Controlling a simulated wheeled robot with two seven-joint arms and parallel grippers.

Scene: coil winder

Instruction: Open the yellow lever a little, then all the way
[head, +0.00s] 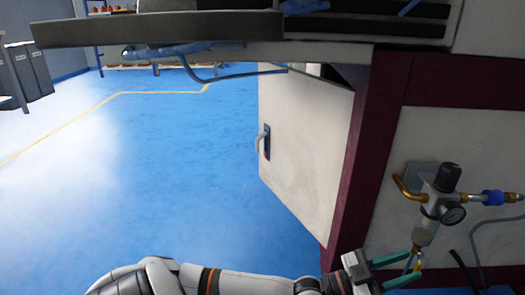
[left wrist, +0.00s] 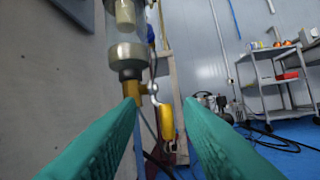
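The yellow lever (left wrist: 167,122) hangs under the clear bowl of the air regulator (head: 425,232), and its bowl also shows in the left wrist view (left wrist: 127,55). In the head view the lever is small and sits by my green fingertips. My left gripper (head: 414,266) is open, with its fingers spread below the regulator. In the left wrist view the lever shows between the two fingers of the left gripper (left wrist: 161,104), nearer the right one. I cannot tell how far beyond the tips it is. My right gripper is in neither view.
A pressure gauge (head: 453,215), brass pipes and a hose (head: 478,240) surround the regulator on the cabinet wall. A white cabinet door (head: 305,130) stands open to the left. A grey cart (left wrist: 275,85) stands on the blue floor behind. The floor at left (head: 150,170) is clear.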

